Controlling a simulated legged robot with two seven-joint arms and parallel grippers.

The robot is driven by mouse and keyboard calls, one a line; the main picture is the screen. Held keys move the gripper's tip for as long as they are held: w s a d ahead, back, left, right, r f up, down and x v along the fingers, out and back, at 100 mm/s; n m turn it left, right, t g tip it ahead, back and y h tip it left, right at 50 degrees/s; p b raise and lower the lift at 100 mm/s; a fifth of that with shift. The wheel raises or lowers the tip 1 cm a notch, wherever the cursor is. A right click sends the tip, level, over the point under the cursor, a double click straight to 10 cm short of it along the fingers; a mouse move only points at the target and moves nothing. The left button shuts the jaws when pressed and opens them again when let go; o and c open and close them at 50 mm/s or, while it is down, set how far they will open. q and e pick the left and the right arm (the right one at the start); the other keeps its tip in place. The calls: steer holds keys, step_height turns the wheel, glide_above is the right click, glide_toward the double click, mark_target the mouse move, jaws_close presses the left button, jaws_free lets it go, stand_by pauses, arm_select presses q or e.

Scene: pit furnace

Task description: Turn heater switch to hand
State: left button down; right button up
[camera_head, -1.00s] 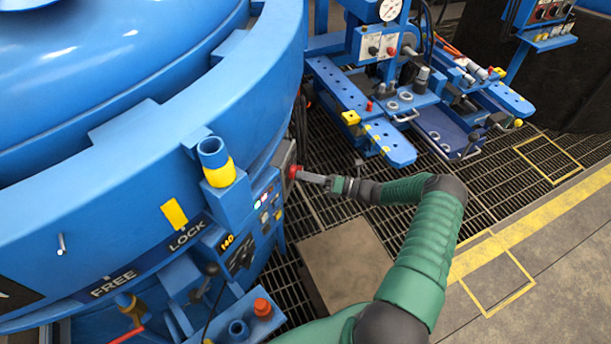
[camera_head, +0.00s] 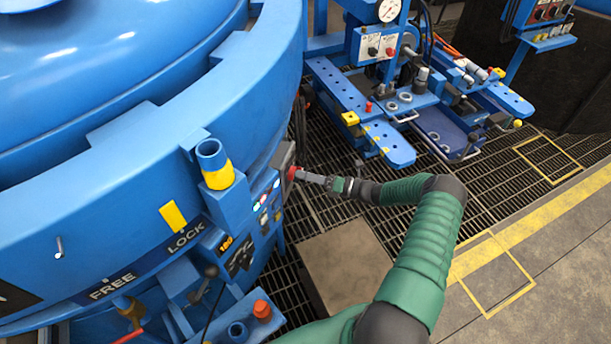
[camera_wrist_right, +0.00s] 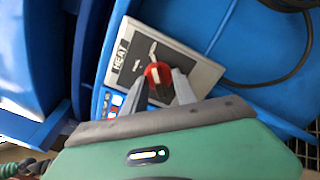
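The heater switch is a red round knob (camera_wrist_right: 158,75) on a grey plate (camera_wrist_right: 190,62) labelled HEAT in the right wrist view. In the head view the red knob (camera_head: 292,173) stands out from the side of the blue furnace. My right gripper (camera_wrist_right: 160,80) has one finger on each side of the knob, with the tips close against its edges, and appears shut on it. In the head view the right gripper (camera_head: 308,178) reaches the knob from the right. The knob's pointer position is hard to read. My left gripper is not in view.
The blue furnace (camera_head: 135,165) fills the left side, with a yellow-banded post (camera_head: 217,168) and small buttons (camera_head: 264,200) near the switch. A blue fixture (camera_head: 365,115) stands at the back right. Grated floor (camera_head: 320,225) lies below my arm. A dark cable (camera_wrist_right: 290,65) hangs beside the plate.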

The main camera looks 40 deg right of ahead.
steer(key=shift+s, duration=0.1)
steer(key=v, duration=1.6)
steer(key=shift+s+d, duration=0.2)
steer(key=shift+s, duration=0.1)
steer(key=shift+f, duration=0.1)
